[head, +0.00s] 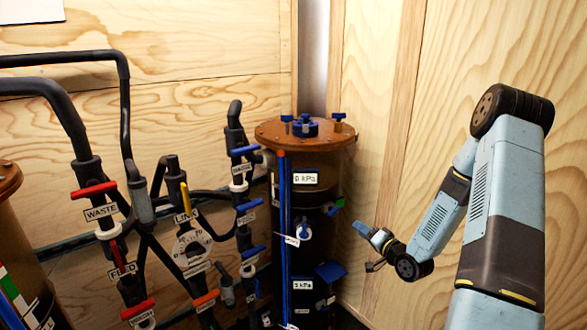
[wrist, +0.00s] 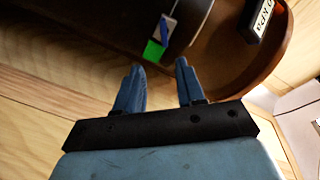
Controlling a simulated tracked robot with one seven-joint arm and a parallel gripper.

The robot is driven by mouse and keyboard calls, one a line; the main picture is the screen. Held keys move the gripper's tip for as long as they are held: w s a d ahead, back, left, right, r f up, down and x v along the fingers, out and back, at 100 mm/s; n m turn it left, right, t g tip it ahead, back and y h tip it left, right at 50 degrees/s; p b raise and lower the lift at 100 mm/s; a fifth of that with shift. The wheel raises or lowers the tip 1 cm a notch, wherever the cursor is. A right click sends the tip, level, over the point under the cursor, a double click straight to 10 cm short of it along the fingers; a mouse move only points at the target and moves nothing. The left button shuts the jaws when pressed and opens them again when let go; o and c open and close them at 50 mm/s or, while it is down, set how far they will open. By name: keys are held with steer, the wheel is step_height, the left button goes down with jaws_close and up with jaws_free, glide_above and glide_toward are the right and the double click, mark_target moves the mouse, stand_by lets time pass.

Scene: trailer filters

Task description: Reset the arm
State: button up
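My arm (head: 500,180) rises at the right of the head view and bends down toward the filter tank. My gripper (head: 367,246) is in front of the wood wall, just right of the tank's lower half. In the wrist view my gripper (wrist: 159,85) shows two blue fingers set apart with nothing between them. The brown-lidded filter tank (head: 310,200) stands upright left of the gripper. The gripper appears apart from it. The tank also shows tilted at the top of the wrist view (wrist: 225,60).
The tank carries blue knobs (head: 305,127), a "0 kPa" label and a green-tipped side part (head: 334,207). Dark pipes with red valve handles (head: 94,190), blue ones (head: 244,151) and a yellow one (head: 185,195) fill the left. Another tank (head: 15,260) is cut off at far left. Wood walls (head: 380,80) enclose the corner.

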steer(key=s+r+n+g+h, duration=0.2)
steer(key=s+r+g+h, duration=0.15)
steer(key=r, duration=0.65)
steer(key=s+r+n+g+h, duration=0.25)
steer(key=r+h, duration=0.25)
steer(key=r, duration=0.6)
steer(key=s+a+r+g, duration=0.1)
steer(key=s+a+r, duration=0.1)
steer(key=s, duration=0.7)
steer(key=s+a+r+g, duration=0.1)
steer(key=s+r, duration=0.4)
steer(key=s, duration=0.5)
steer(key=s+a+r+n+g, duration=0.1)
steer(key=s+a+r+g, duration=0.1)
steer(key=s, duration=0.8)
step_height(320, 180, up, 2)
steer(key=shift+s+a+r+y, duration=0.15)
steer(key=shift+a+y, duration=0.3)
steer(key=shift+a, duration=0.05)
